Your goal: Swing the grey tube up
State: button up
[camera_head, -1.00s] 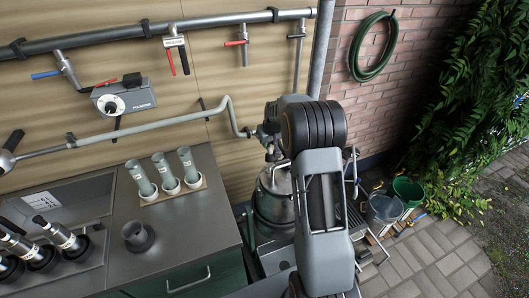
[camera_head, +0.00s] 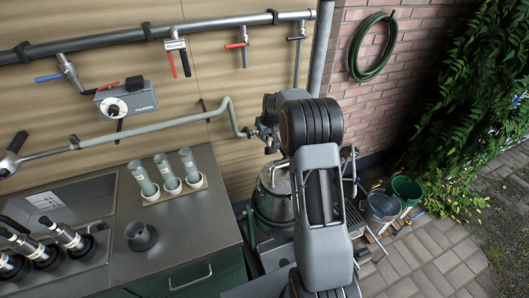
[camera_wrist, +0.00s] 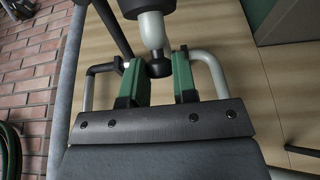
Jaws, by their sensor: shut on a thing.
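My gripper's green fingers show in the wrist view (camera_wrist: 158,72), on either side of a dark rounded knob (camera_wrist: 159,67) at the end of a pale stem (camera_wrist: 152,30). They are shut on this knob. Pale bent tubing (camera_wrist: 213,72) passes beside the fingers.
A metal churn (camera_head: 272,200) stands below my arm. A counter (camera_head: 190,235) with several glass tubes is at the left. A dark pipe with hanging valves (camera_head: 130,37) runs above. Buckets (camera_head: 382,207) stand on the paving at the right.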

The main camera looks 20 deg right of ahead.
jog(key=shift+w+r+p, duration=0.95)
jog(key=shift+w+r, duration=0.1)
jog(key=shift+r, duration=0.25)
jog(key=shift+w+r+p, duration=0.4)
jog(key=shift+r+p, duration=0.05)
jog(key=shift+w+r+p, duration=0.6)
jog(key=shift+w+p, duration=0.15)
jog(key=shift+w, duration=0.15)
jog(key=shift+w+r+p, duration=0.4)
jog(key=shift+w+p, duration=0.3)
jog(key=shift+w, duration=0.05)
jog(key=shift+w+r+p, duration=0.35)
jog(key=shift+w+p, duration=0.35)
jog(key=shift+w+r, duration=0.1)
